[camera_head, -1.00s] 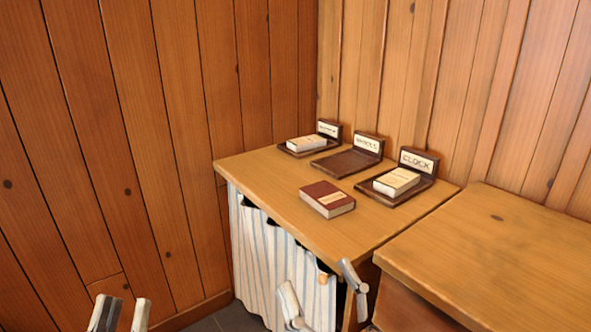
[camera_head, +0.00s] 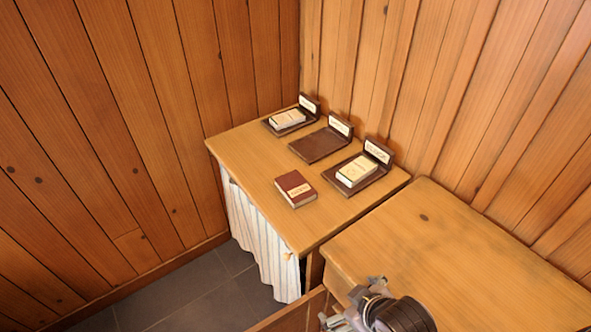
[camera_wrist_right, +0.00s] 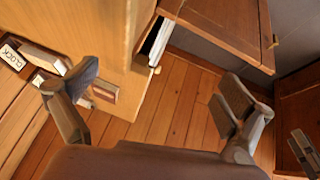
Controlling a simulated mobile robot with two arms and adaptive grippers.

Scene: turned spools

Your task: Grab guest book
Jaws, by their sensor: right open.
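The dark red book (camera_head: 296,188) with a pale label lies flat on the wooden counter, near its front edge. No guest book title is readable on it. In the right wrist view a red and white book (camera_wrist_right: 105,92) shows partly behind a finger. My right gripper (camera_head: 352,308) is at the bottom of the head view, low and nearer than the book, apart from it. In the right wrist view its fingers (camera_wrist_right: 152,92) are spread wide with nothing between them.
Behind the book stand three dark trays with upright signs: the left (camera_head: 272,129) and right (camera_head: 377,178) hold cream books, the middle one (camera_head: 318,146) is empty. A second counter (camera_head: 450,250) adjoins at right. A striped curtain (camera_head: 262,245) hangs below. An open wooden door (camera_wrist_right: 225,25) is near my right gripper.

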